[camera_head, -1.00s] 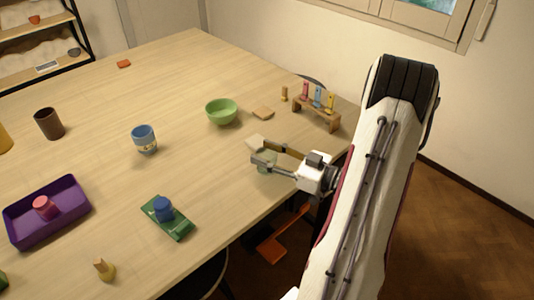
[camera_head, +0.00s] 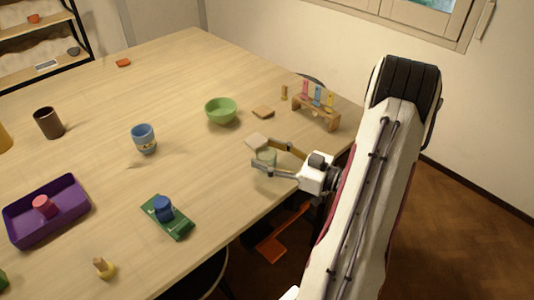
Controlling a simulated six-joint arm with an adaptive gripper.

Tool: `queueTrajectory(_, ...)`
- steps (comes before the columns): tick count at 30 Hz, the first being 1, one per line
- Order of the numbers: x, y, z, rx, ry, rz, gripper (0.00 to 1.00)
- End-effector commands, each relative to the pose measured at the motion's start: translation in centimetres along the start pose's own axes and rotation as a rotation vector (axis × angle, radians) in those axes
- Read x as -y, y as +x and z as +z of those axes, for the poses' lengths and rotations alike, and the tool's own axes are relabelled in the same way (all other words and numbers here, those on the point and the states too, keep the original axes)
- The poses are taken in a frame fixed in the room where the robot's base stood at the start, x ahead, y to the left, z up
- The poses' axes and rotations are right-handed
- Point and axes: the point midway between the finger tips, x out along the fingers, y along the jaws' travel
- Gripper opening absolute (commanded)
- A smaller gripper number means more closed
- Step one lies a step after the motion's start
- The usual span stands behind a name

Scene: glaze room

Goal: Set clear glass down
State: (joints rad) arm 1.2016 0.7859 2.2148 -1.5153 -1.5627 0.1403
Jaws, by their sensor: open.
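The clear glass (camera_head: 266,157) is a small, pale greenish see-through cup. It stands on the table near the right edge, between the fingers of my gripper (camera_head: 262,154). The fingers are spread open on either side of it. The glass looks upright; the far finger and the near finger hide little of it. Whether a finger still touches it is too small to tell. A pale square tile (camera_head: 257,140) lies just behind the glass.
A green bowl (camera_head: 221,111) and a tan tile (camera_head: 263,112) lie beyond. A wooden rack (camera_head: 316,112) with coloured pieces stands to the right. A blue cup (camera_head: 144,139), a green block with a blue knob (camera_head: 168,219) and a purple tray (camera_head: 72,222) are left. The table between is clear.

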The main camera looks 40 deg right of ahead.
Motion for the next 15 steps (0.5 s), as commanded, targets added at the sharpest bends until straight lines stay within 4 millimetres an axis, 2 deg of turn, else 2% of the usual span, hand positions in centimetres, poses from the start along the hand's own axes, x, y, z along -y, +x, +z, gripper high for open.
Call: queueTrajectory(15, -0.1, -5.1, 0.6, -0.001, 0.0, 0.002, 0.56)
